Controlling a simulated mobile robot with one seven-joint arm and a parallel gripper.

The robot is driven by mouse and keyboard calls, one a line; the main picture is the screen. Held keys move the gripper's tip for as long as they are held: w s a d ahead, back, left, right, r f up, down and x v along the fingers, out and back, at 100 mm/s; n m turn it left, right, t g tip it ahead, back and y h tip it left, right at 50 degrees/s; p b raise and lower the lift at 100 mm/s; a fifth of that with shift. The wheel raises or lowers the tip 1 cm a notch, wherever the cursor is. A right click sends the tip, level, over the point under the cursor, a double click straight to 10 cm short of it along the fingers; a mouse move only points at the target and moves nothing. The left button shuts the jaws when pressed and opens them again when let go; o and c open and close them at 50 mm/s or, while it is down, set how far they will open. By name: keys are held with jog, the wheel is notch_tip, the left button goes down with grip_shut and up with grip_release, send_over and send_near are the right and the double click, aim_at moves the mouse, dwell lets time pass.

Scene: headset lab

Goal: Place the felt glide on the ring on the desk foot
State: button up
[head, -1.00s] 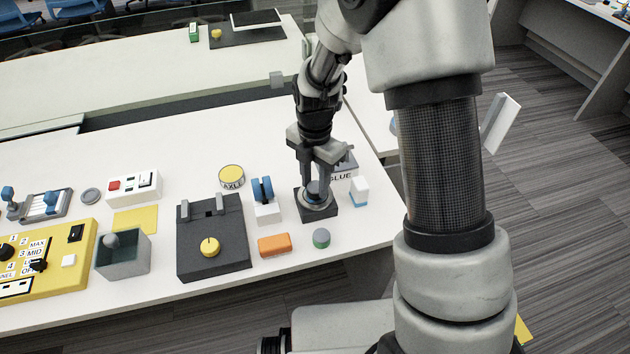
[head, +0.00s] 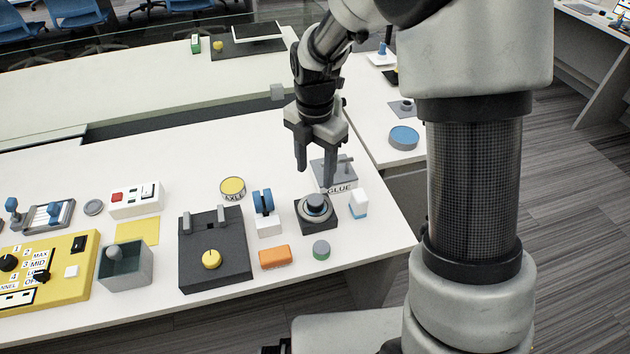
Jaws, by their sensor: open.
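The desk foot appears to be the black square block (head: 330,226) near the right end of the white table. A light grey ring (head: 318,218) lies on its top. A round dark piece with a blue-grey top, which looks like the felt glide (head: 316,203), sits on the ring, roughly centred; I cannot tell whether it is fully flat. My gripper (head: 315,180) is open and empty, above and slightly behind the block, with its fingers pointing down and apart from the piece.
A white-and-blue bottle (head: 359,203) and a grey GLUE stand (head: 336,175) are close to the block. The table's right edge is close.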

jog(key=s+d+r+m+t, duration=0.1)
jog(key=s+d+r+m, duration=0.15)
jog(key=r, duration=0.25)
jog(key=s+d+r+m, duration=0.1)
jog(key=r+m, duration=0.3)
jog(key=r, duration=0.2)
jog(key=s+d+r+m+t, duration=0.2)
jog(key=s+d+r+m, duration=0.1)
jog(key=s+m, duration=0.5)
jog(key=s+d+r+m+t, duration=0.2)
jog(key=s+r+m, duration=0.3)
jog(key=s+m, duration=0.3)
jog(key=d+m, duration=0.1)
jog(key=m, duration=0.3)
jog(key=shift+s+t, duration=0.15)
jog(key=shift+t, duration=0.15)
jog(key=shift+d+r+m, duration=0.1)
jog(key=shift+r+m, duration=0.1)
jog(key=shift+m, duration=0.05)
